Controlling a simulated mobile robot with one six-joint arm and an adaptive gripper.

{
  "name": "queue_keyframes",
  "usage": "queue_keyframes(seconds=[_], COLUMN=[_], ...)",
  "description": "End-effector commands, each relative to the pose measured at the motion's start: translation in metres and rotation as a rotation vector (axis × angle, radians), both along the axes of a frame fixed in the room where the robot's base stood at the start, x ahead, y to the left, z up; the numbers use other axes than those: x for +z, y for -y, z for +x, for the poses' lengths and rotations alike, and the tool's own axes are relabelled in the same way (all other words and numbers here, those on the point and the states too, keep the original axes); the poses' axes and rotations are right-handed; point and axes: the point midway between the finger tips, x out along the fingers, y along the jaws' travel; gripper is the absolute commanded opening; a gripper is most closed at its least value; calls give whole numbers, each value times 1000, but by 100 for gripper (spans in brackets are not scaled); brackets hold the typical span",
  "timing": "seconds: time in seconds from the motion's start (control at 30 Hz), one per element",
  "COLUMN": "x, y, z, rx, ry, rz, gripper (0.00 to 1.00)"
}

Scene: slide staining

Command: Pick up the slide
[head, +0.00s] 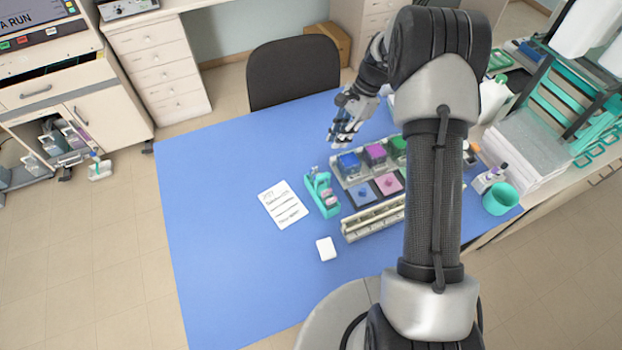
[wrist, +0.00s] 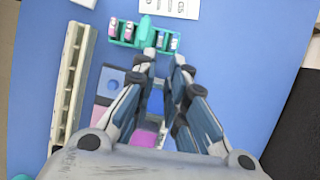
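I cannot make out a separate glass slide in either view. A long pale slotted rack (head: 368,226) lies along the front of the staining set in the head view. It also shows at the left of the wrist view (wrist: 73,90). My gripper (head: 343,138) hangs above the table behind the staining dishes. In the wrist view my gripper (wrist: 165,60) is partly open, with a gap between its fingertips and nothing visible in it. Its tips overlap the near edge of a teal holder (wrist: 145,32) with small vials. My arm hides the right part of the set.
Blue, purple and green dishes (head: 349,163) stand in a row behind blue and pink squares (head: 388,183). A written card (head: 282,204) and a small white block (head: 326,248) lie nearby. A teal cup (head: 500,199) stands right. The blue table's (head: 220,240) left side is clear.

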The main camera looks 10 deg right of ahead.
Motion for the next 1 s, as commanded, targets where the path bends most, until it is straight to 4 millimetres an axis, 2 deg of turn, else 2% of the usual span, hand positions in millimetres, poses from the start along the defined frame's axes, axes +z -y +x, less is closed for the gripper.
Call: queue_keyframes(seconds=[0.2,0.4,0.5,0.77,1.0], x=[-46,-83,-94,-107,-139], y=[-19,-34,-39,-44,-59], z=[-7,-11,-12,-13,-16], rx=[4,5,5,4,6], ry=[-5,-4,-2,-3,-3], rz=[2,1,0,0,0], gripper=[13,13,13,13,13])
